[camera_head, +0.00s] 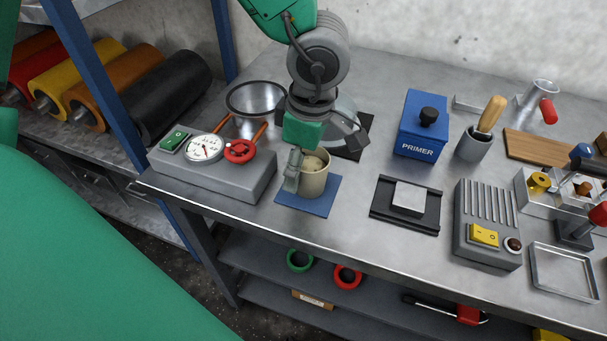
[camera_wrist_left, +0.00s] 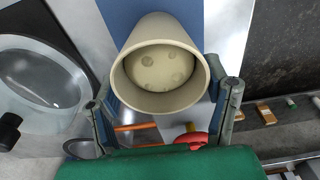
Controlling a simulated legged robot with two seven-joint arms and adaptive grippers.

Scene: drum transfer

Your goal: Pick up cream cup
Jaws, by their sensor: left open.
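The cream cup (camera_head: 314,182) stands upright on a blue mat (camera_head: 326,206) near the front edge of the workbench. In the left wrist view the cup (camera_wrist_left: 127,84) shows its open mouth, with several round dimples inside. My left gripper (camera_head: 322,160) is above and around the cup, its fingers open on either side. In the left wrist view the gripper's fingers (camera_wrist_left: 165,100) flank the cup's rim, with a gap showing at the right; contact at the left is unclear. My right gripper is not in view.
A grey box with a gauge (camera_head: 205,147) and red valve stands close left of the cup. A metal bowl (camera_head: 256,97) is behind it. A blue PRIMER box (camera_head: 421,128) and a black tray (camera_head: 385,210) stand to the right. Bare bench lies between mat and tray.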

